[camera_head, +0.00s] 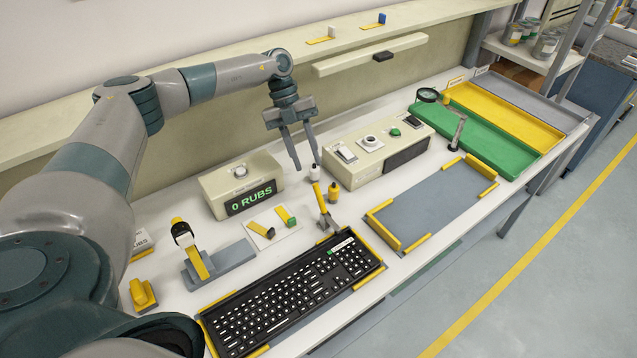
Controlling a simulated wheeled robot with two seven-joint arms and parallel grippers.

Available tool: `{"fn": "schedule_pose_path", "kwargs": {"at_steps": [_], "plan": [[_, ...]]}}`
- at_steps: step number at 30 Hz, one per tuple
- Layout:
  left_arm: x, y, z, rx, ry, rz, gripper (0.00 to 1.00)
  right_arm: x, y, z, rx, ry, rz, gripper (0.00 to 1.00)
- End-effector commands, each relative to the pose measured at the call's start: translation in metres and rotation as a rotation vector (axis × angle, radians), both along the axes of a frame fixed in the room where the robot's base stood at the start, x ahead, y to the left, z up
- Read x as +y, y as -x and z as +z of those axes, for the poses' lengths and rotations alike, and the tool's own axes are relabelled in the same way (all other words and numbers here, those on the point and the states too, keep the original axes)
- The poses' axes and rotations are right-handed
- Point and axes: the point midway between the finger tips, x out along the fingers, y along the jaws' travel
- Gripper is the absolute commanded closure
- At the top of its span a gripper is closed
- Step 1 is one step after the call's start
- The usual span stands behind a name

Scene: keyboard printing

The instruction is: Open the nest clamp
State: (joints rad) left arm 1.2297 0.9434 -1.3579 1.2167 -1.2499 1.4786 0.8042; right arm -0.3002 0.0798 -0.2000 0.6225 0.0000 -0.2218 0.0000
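The nest clamp (326,216) stands at the back right edge of the keyboard nest, with a yellow handle (319,194) pointing up and leaning slightly left. Its grey metal base sits beside the keyboard (295,295). The black keyboard lies in the nest, between yellow corner guides (368,278). My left gripper (306,159) hangs fingers down, above and behind the clamp handle. Its two fingers are apart and nothing is seen between them. I cannot tell the exact gap to the handle. My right gripper is not in view.
A counter box reading "0 RUBS" (240,187) is at left, a control box (372,150) at right. A yellow-cornered grey mat (430,205) and green tray (478,138) lie further right.

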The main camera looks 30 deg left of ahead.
Motion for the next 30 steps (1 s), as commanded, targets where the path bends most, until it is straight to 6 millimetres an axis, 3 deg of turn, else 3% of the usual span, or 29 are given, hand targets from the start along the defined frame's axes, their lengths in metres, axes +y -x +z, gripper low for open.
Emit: {"fn": "schedule_pose_path", "kwargs": {"at_steps": [17, 23, 30], "plan": [[0.0, 0.001, -0.003, 0.004, -0.004, 0.001, 0.67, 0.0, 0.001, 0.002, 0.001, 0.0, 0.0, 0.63], [-0.008, 0.004, -0.016, 0.006, -0.003, 0.0, 0.67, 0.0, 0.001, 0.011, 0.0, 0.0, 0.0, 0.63], [-0.024, 0.01, -0.048, 0.008, -0.003, 0.0, 0.67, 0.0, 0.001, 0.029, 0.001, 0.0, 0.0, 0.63]]}}
